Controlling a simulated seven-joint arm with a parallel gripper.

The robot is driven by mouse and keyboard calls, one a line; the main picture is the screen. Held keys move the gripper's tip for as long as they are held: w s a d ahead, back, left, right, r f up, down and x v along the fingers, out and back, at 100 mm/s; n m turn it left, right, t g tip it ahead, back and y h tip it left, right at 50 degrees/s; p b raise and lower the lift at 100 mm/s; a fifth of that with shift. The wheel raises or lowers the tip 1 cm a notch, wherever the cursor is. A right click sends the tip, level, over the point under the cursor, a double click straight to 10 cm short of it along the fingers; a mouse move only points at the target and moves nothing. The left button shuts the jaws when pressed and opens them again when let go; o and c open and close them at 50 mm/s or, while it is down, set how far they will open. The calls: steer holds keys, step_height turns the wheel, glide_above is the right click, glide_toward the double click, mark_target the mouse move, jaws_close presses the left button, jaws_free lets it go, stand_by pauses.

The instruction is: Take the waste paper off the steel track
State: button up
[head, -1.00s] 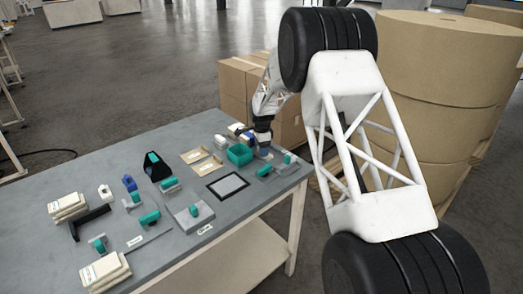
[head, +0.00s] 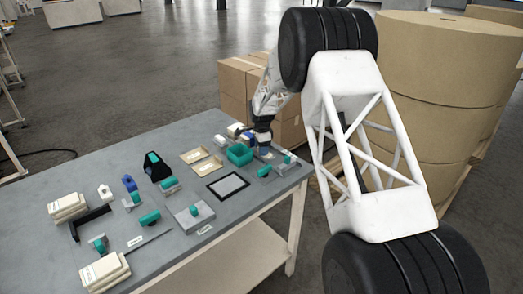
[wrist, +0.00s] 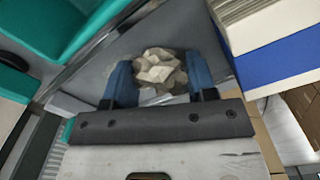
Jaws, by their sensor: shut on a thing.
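A crumpled beige wad of waste paper (wrist: 158,68) sits between the two blue fingers of my gripper (wrist: 160,78) in the wrist view. My gripper is shut on it, with a finger on either side. A pale metal strip (wrist: 68,103) shows just under and behind the fingers; it may be the steel track, but most of it is hidden by my gripper. In the head view my gripper (head: 264,151) is low at the table's far right corner, beside a teal bin (head: 239,154). The paper cannot be made out there.
The teal bin's wall (wrist: 75,30) is close on the left in the wrist view. A blue-and-white stack (wrist: 275,60) is close on the right. A black-framed pad (head: 228,187) and several teal-handled tools lie on the grey table (head: 125,165). Cardboard boxes (head: 238,85) stand behind.

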steer(key=shift+r, duration=5)
